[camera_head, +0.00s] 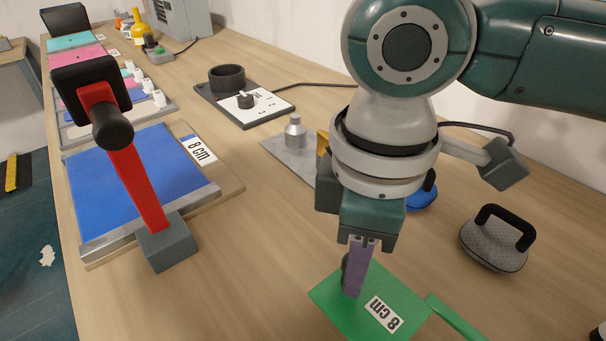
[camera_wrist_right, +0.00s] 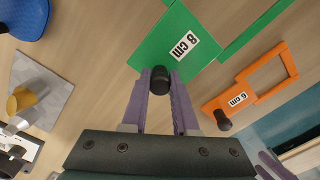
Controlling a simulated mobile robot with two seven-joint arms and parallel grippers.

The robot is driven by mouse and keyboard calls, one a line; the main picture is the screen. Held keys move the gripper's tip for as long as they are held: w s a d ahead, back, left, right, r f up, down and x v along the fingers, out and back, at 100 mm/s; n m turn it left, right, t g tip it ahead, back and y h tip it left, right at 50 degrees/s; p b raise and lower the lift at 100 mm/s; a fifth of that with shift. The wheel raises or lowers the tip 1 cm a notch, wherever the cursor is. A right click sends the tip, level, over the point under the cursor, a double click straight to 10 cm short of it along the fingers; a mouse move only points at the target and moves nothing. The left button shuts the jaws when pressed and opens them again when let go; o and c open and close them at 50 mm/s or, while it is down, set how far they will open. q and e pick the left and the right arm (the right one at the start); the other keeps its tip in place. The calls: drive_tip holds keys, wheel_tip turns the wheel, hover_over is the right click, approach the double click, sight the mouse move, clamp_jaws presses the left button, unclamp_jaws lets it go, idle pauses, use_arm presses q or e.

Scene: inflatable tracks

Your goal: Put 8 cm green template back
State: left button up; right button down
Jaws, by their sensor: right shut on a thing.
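The green 8 cm template (camera_head: 345,301) is a flat plate with a white label and a black knob. It lies under my right gripper (camera_head: 354,293) at the bottom of the head view, partly cut off by the edge. In the right wrist view the template (camera_wrist_right: 152,48) is at the top, and the purple fingers of the right gripper (camera_wrist_right: 160,84) are shut on its black knob. I cannot tell whether the plate touches the table. Purple finger-like parts at the bottom right of the wrist view look like my left gripper (camera_wrist_right: 274,165); their opening is unclear.
An orange 6 cm template (camera_wrist_right: 222,100) lies near the table edge. A blue sheet (camera_head: 118,185) lies under a red-handled lever (camera_head: 135,165) beside an 8 cm label.

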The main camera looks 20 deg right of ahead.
wheel_tip(320, 180, down, 3)
drive_tip(key=shift+f, duration=0.1)
drive_tip(key=c, duration=0.7)
unclamp_jaws()
